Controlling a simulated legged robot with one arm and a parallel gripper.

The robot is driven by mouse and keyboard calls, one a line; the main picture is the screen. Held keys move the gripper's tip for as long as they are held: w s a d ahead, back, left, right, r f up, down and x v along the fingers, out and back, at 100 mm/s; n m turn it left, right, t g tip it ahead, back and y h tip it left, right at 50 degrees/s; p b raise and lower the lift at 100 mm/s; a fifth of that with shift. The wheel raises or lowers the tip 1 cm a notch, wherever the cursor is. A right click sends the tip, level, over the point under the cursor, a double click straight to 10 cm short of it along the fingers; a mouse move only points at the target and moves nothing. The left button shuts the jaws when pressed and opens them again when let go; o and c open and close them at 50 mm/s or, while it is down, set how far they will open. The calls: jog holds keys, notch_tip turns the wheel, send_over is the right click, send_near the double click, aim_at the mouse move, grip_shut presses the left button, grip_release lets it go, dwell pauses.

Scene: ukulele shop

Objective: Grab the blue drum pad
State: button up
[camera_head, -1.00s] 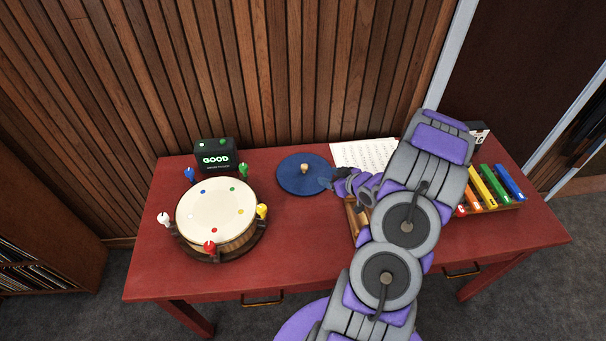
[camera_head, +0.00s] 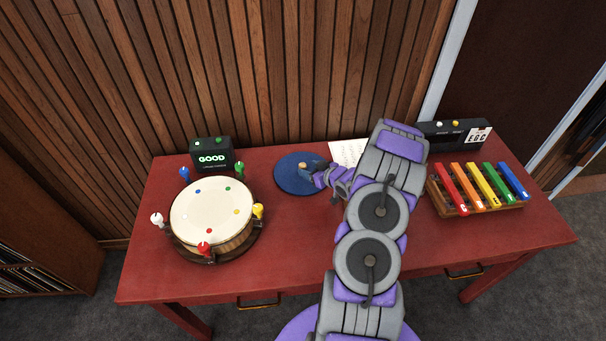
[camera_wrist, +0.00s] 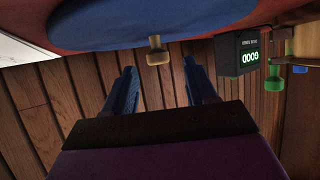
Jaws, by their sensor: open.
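The blue drum pad (camera_head: 290,184) is a flat round disc lying at the back middle of the red table. A small wooden knob (camera_head: 302,166) stands at its centre. My gripper (camera_head: 314,171) is at the pad's right side, close to the knob. In the wrist view the pad (camera_wrist: 120,30) fills the top and the knob (camera_wrist: 157,50) points into the picture, in line with the gap between the fingers. My gripper (camera_wrist: 162,80) is open there, with nothing between its fingers. Whether a finger touches the knob cannot be told.
A cream drum (camera_head: 212,213) with coloured pegs stands at left, a black box (camera_head: 212,155) reading GOOD behind it. A coloured xylophone (camera_head: 477,207) and a black device (camera_head: 440,136) are at right. White paper (camera_head: 347,152) lies behind my arm. A wood-slat wall (camera_head: 270,70) rises behind.

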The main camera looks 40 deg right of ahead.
aim_at(304, 166)
jog(key=shift+w+d+f, duration=0.1)
jog(key=shift+w+f, duration=0.2)
jog(key=shift+w, duration=0.25)
jog(key=b+x, duration=0.1)
jog(key=x, duration=0.3)
jog(key=shift+w+r+b, duration=0.15)
jog(key=shift+r+b, duration=0.05)
jog(key=shift+b, duration=0.2)
jog(key=shift+c, duration=0.8)
jog(key=shift+f, duration=0.1)
grip_shut()
